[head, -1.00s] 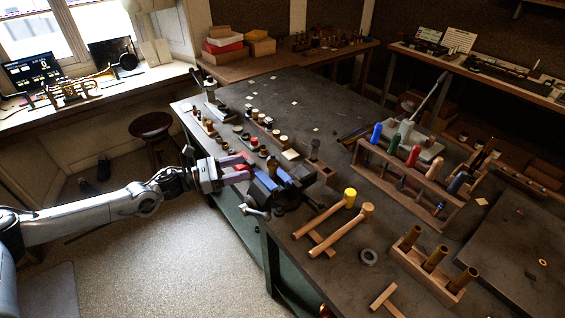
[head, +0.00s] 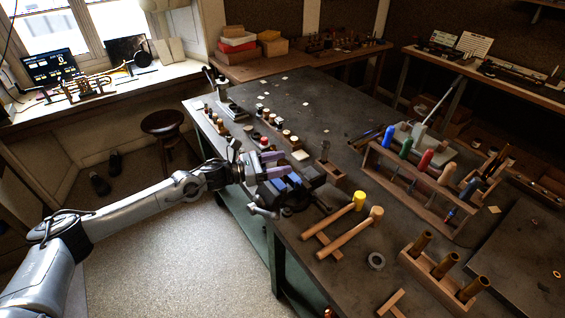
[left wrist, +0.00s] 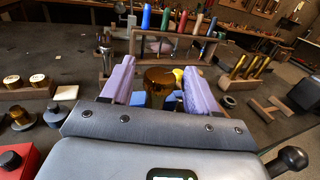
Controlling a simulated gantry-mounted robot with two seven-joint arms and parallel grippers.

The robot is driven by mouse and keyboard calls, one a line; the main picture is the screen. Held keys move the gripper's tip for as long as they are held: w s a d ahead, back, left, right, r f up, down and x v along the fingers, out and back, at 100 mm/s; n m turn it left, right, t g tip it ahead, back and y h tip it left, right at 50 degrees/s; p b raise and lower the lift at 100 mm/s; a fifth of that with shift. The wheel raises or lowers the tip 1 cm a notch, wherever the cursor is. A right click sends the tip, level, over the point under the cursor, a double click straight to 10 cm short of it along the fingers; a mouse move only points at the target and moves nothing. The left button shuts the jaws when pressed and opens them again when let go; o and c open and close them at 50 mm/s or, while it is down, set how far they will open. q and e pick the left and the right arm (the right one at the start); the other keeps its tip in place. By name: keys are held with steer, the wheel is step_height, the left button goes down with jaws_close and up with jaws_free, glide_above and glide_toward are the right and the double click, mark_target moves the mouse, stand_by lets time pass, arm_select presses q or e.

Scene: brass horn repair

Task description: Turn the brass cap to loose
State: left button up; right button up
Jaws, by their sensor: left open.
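The brass cap (left wrist: 159,77) shows in the left wrist view as a rounded, dark golden piece above blue vise jaws (left wrist: 171,102). My left gripper (head: 268,164) is open, its two purple fingers over the bench vise (head: 300,184) in the head view. In the left wrist view the gripper (left wrist: 158,80) has one finger on each side of the cap, with a visible gap on both sides. In the head view I cannot make out the cap among the fingers and vise. The cap's lower part is hidden in the left wrist view. My right gripper is not in view.
Two mallets (head: 343,237) lie right of the vise. A wooden rack of coloured-handled tools (head: 414,184) and a block with brass tubes (head: 440,268) stand farther right. Small parts line the bench's left edge. The bench top (head: 335,110) behind is mostly clear.

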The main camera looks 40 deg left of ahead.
arm_select(q)
steer(key=shift+w+d, duration=0.35)
steer(key=shift+w, duration=0.15)
steer(key=c, duration=1)
steer(key=shift+o, duration=0.2)
